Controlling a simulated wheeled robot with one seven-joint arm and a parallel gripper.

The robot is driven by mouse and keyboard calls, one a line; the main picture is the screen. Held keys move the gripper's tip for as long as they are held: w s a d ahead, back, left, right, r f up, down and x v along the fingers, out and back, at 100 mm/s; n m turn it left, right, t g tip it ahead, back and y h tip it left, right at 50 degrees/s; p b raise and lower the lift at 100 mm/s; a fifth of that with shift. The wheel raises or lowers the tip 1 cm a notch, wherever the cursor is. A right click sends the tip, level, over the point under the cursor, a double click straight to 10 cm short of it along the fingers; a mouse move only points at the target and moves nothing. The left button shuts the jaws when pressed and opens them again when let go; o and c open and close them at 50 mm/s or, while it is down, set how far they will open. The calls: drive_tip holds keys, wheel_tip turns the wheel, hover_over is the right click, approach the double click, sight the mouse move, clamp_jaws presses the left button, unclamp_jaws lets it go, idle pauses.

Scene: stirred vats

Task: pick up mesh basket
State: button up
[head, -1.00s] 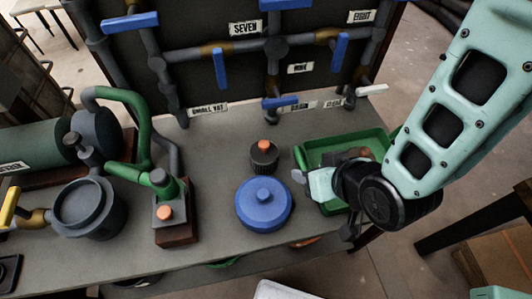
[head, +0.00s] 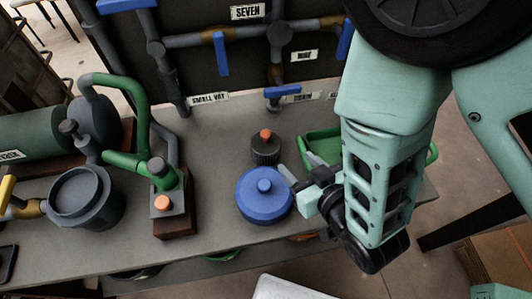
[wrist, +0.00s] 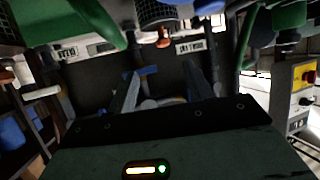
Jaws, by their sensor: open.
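A small dark ribbed cylinder with an orange knob (head: 265,150) stands on the bench behind the blue lidded pot; it looks like the mesh basket, but I cannot be sure. A dark mesh-textured body (wrist: 157,12) with an orange knob shows at the top of the wrist view, cut off by the edge. My gripper (head: 290,174) is open and empty, just right of the blue pot and to the front right of the cylinder, apart from it. Its two fingers (wrist: 162,88) also show in the wrist view with nothing between them.
The blue lidded pot (head: 264,196) is close to my fingertips. A green tray (head: 318,146) is partly hidden behind my arm. A green-piped pump (head: 170,205) and a grey vat (head: 84,198) stand left. Pipes with blue valve handles (head: 222,56) line the back panel.

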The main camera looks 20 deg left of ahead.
drive_tip(key=p, duration=0.2)
approach(269, 138)
drive_tip(key=x, duration=0.4)
drive_tip(key=shift+p+x, duration=0.7)
drive_tip(key=shift+x, duration=1.95)
drive_tip(key=shift+f, duration=0.15)
drive_tip(key=shift+s, duration=0.1)
drive_tip(key=shift+c, duration=0.2)
clamp_jaws()
